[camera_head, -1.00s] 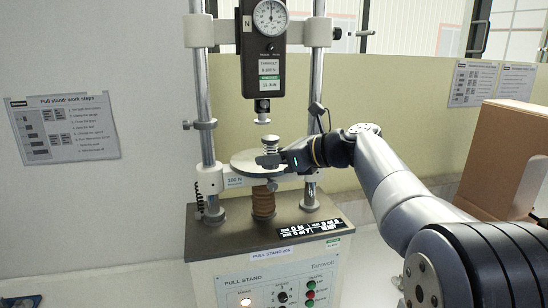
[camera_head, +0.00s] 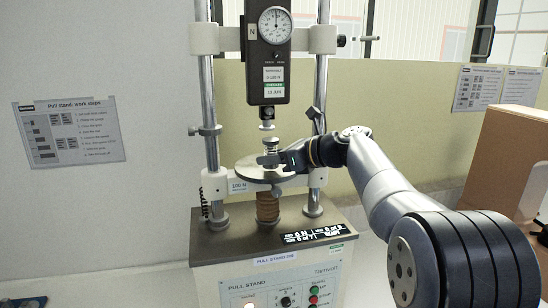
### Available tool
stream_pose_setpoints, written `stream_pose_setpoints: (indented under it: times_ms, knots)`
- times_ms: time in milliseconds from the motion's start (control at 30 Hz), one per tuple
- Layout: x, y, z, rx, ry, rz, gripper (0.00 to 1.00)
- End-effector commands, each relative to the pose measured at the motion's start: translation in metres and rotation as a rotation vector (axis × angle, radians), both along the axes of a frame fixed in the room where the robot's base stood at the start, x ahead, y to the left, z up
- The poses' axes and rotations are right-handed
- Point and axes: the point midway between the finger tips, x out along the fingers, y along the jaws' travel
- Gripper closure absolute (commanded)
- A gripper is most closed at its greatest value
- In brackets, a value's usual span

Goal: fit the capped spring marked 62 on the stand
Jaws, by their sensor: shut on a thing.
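The pull stand (camera_head: 270,240) stands in the middle, with two upright columns and a dial gauge (camera_head: 275,26) at the top. Its round plate (camera_head: 249,172) sits on a threaded column below the gauge. A small capped spring (camera_head: 271,146) is upright over the plate, under the gauge's tip (camera_head: 267,125); a small gap seems to show between them. My gripper (camera_head: 270,160) comes in from the right at plate height and is shut on the spring's lower part. The fingers partly hide the spring's base, so I cannot tell whether it touches the plate. The spring's marking is not legible.
The stand's columns (camera_head: 212,100) rise close on either side of my gripper. A brown box (camera_head: 500,165) stands at the right. A work-steps sheet (camera_head: 68,132) hangs on the left wall.

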Motion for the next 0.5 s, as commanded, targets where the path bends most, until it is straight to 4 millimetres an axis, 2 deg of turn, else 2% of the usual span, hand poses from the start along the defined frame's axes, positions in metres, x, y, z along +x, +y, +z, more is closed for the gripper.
stream_pose_setpoints:
  times_ms: [500]
  knots:
    - [0.021, 0.004, 0.001, 0.0, 0.0, 0.0, 0.93]
